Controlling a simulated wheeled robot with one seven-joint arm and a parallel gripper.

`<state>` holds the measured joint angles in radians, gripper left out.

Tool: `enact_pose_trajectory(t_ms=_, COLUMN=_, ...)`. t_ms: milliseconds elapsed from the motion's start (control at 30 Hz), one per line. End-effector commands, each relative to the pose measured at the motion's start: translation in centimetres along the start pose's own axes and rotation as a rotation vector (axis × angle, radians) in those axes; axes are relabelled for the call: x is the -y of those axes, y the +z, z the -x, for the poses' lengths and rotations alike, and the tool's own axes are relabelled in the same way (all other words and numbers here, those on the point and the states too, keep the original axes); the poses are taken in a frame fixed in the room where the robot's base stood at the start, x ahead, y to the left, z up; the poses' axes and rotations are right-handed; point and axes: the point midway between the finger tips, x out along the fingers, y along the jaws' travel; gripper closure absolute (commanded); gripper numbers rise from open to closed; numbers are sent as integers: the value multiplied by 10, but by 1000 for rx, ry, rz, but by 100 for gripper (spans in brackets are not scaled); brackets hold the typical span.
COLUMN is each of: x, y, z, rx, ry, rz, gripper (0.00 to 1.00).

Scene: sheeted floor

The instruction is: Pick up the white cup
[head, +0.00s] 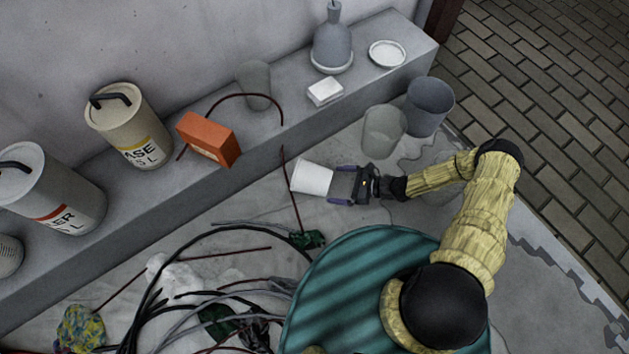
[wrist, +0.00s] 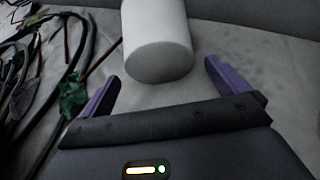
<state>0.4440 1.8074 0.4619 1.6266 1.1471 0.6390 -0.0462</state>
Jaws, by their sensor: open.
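The white cup (head: 312,177) is on the sheeted floor near the foot of the grey ledge. In the wrist view the white cup (wrist: 157,42) shows ahead of my gripper, between the lines of the two fingers, slightly left of centre. My gripper (head: 335,186) is open, with its purple fingers pointing at the cup from the right in the head view. In the wrist view the open fingers of my gripper (wrist: 162,78) are spread on either side of the cup's near end. I cannot tell whether a finger touches it.
Cables (head: 170,290) and a dark red rod (head: 291,190) lie left of the cup. A translucent cup (head: 384,129) and a grey bucket (head: 430,104) stand behind my gripper. An orange box (head: 208,139) and cream canisters (head: 130,125) stand on the ledge (head: 335,95).

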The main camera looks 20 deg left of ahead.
Motion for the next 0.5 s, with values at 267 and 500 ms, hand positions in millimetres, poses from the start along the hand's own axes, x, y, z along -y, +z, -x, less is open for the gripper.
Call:
enact_pose_trajectory(t_ms=267, x=0, y=-1, z=-26, rx=0, ry=-1, rz=-1, gripper=0)
enact_pose_trajectory(t_ms=500, x=0, y=0, z=-26, rx=0, ry=0, rz=0, gripper=0)
